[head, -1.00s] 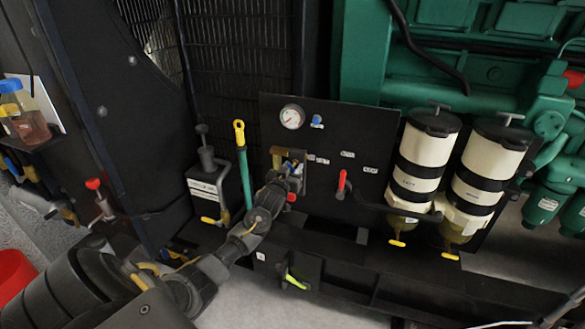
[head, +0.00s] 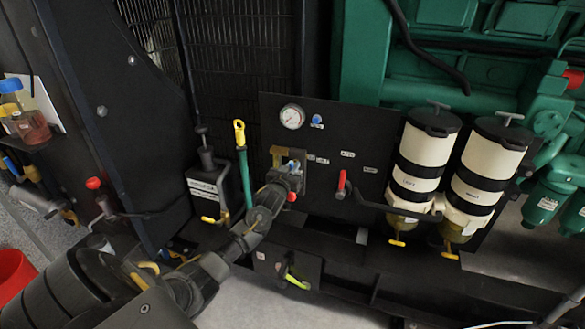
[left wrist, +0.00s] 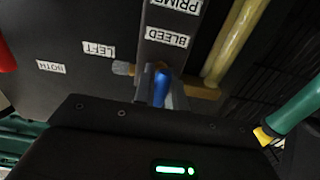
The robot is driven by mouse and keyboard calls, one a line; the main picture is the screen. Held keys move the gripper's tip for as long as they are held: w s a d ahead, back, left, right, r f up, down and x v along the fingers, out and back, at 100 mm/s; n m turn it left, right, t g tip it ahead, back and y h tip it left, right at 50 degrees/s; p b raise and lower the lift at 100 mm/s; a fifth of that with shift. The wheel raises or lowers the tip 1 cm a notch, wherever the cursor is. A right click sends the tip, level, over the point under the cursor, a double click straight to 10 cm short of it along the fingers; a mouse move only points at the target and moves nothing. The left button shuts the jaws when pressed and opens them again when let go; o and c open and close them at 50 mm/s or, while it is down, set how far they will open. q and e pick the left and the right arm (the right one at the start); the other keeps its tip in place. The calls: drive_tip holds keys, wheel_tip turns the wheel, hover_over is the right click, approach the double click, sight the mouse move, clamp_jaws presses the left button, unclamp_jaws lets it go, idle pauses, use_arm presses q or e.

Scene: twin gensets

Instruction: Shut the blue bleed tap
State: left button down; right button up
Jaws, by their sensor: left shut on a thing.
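The blue bleed tap (left wrist: 161,86) shows in the left wrist view as a blue lever beside the BLEED label (left wrist: 168,37). My left gripper (left wrist: 158,92) is shut on this lever, which sits between its fingers. In the head view my left gripper (head: 291,170) is at the brass-coloured fitting on the left part of the black panel (head: 330,140), and it hides the tap there. The exact angle of the lever is hard to tell.
A gauge (head: 292,117) and a blue knob (head: 316,120) sit above. A red lever (head: 342,183) is to the right, then two white filter canisters (head: 427,150). A yellow-topped green handle (head: 242,160) stands close left of my gripper.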

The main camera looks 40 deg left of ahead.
use_arm(q)
drive_tip(key=m, duration=0.2)
drive_tip(key=shift+m+p, duration=0.3)
drive_tip(key=shift+p, duration=0.1)
drive_tip(key=shift+m, duration=0.9)
drive_tip(key=m+p, duration=0.1)
drive_tip(key=m, duration=0.2)
drive_tip(key=shift+m, duration=0.3)
drive_tip(key=m+p, duration=0.1)
drive_tip(key=m, duration=0.2)
drive_tip(key=shift+m, duration=0.3)
drive_tip(key=m+p, duration=0.2)
drive_tip(key=m, duration=0.7)
drive_tip(key=shift+f+p, duration=0.1)
drive_tip(key=shift+p, duration=0.25)
drive_tip(key=shift+m, duration=1.1)
use_arm(e)
wheel_tip(320, 180, up, 6)
drive_tip(key=a, duration=0.1)
drive_tip(key=shift+a, duration=0.15)
use_arm(q)
drive_tip(key=shift+m, duration=0.3)
